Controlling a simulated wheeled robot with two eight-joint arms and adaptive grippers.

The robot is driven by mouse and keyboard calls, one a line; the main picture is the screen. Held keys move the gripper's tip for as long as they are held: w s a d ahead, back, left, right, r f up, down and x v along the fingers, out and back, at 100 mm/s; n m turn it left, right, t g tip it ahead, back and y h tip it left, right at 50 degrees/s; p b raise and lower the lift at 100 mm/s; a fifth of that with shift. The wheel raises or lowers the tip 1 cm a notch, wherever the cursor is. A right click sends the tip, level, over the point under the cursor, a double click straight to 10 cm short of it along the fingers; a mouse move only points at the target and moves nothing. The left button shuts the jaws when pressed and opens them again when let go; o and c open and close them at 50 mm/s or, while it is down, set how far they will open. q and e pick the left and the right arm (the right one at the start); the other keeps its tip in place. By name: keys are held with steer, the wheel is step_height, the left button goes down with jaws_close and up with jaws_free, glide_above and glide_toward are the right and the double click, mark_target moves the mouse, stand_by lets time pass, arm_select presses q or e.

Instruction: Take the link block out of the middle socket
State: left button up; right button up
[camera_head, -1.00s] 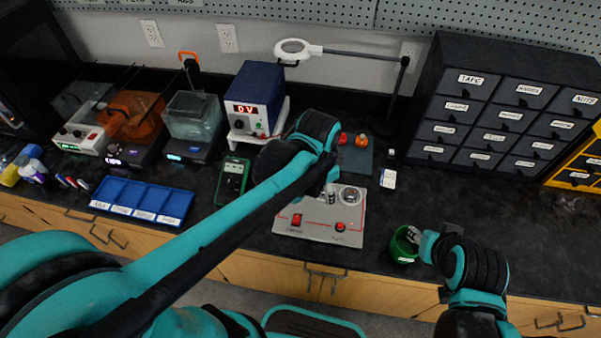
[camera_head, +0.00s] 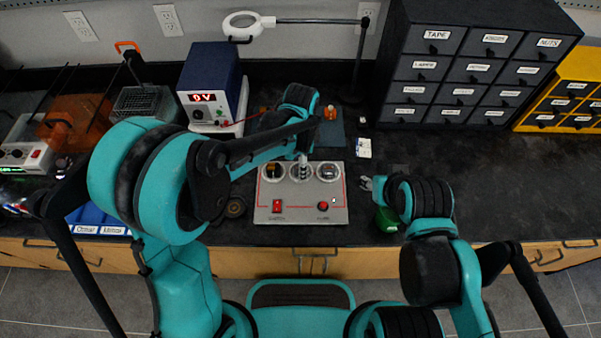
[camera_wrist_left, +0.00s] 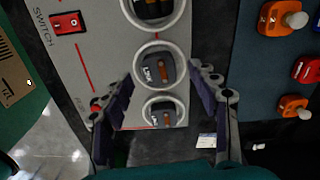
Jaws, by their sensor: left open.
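The grey socket board (camera_head: 263,212) lies on the bench, with three round sockets in a row. The middle socket (camera_head: 300,178) holds a dark block with an orange-brown strip, the link block (camera_wrist_left: 152,70), seen in the left wrist view. My left gripper (camera_wrist_left: 162,76) is open above the board, its fingers on either side of the middle socket and apart from the block. In the head view the left gripper (camera_head: 302,158) partly covers that socket. The right gripper (camera_head: 368,184) hangs by the green cup (camera_head: 386,222); its finger gap is unclear.
The left socket (camera_wrist_left: 155,12) and right socket (camera_wrist_left: 163,112) also hold dark blocks. A teal mat (camera_wrist_left: 263,65) with orange pieces lies behind the board. A power supply (camera_head: 210,85) stands behind left, drawers (camera_head: 470,70) behind right. The bench at right is clear.

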arm_select(q)
steer(key=shift+f, duration=0.85)
steer(key=shift+r, duration=0.1)
steer(key=shift+c, duration=0.6)
steer(key=c, duration=1)
arm_select(e)
steer(key=shift+f, duration=0.35)
